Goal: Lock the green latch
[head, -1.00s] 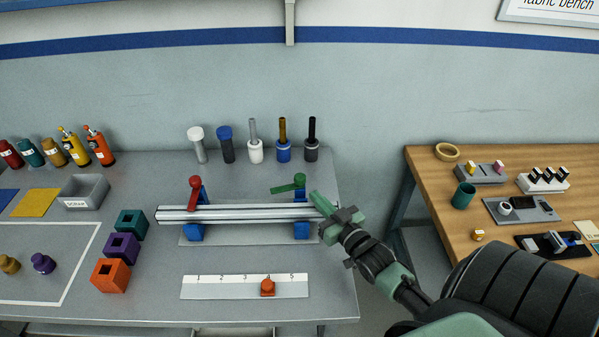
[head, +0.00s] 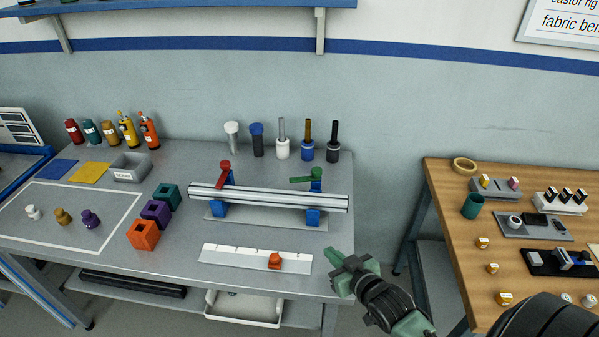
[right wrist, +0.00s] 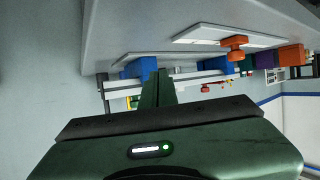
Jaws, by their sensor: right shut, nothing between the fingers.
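The green latch (head: 304,179) sits on top of the right blue clamp (head: 313,216). Its handle lies nearly level and points left, above the silver rail (head: 270,199). A red latch (head: 225,174) on the left blue clamp (head: 219,209) stands tilted up, with a round knob. My right gripper (head: 336,257) is shut and empty near the bench's front right edge, apart from the latch and nearer the front. In the right wrist view its closed fingers (right wrist: 157,90) overlap a blue clamp (right wrist: 138,67) behind them; the green latch cannot be made out there. My left gripper is out of view.
A white scale strip (head: 240,258) with an orange slider (head: 275,261) lies in front of the rail. Several upright tools stand behind it, including a black one (head: 334,140). Orange (head: 143,235), purple and teal blocks stand left. A wooden table (head: 450,230) is across a gap at right.

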